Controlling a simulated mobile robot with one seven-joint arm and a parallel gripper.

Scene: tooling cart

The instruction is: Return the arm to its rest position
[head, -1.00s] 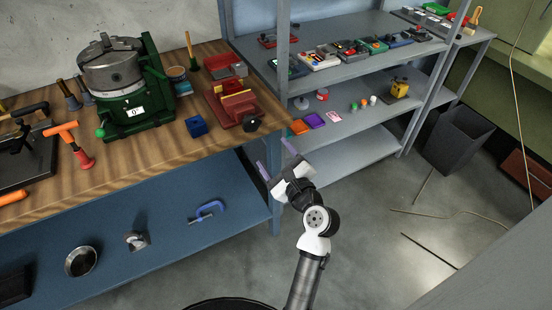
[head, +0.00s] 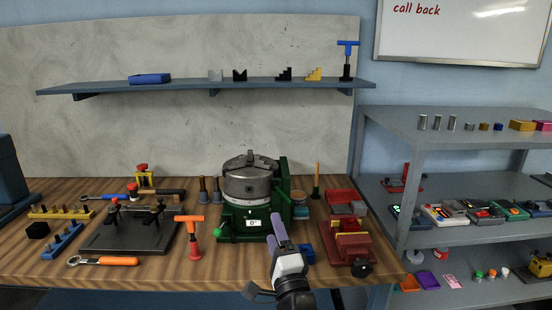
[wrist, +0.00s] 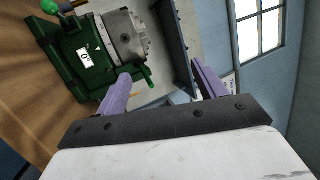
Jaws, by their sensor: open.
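My gripper (head: 276,231) is raised in front of the bench in the head view, with its purple fingers pointing up. In the wrist view my gripper (wrist: 165,88) shows two purple fingers spread apart with nothing between them. Behind it in the head view stands a green rotary table with a grey chuck (head: 248,187). The same green rotary table fills the upper left of the wrist view (wrist: 80,55). I cannot tell whether a finger touches it.
A wall shelf (head: 200,88) hangs above. A grey shelving unit (head: 455,160) stands at the right.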

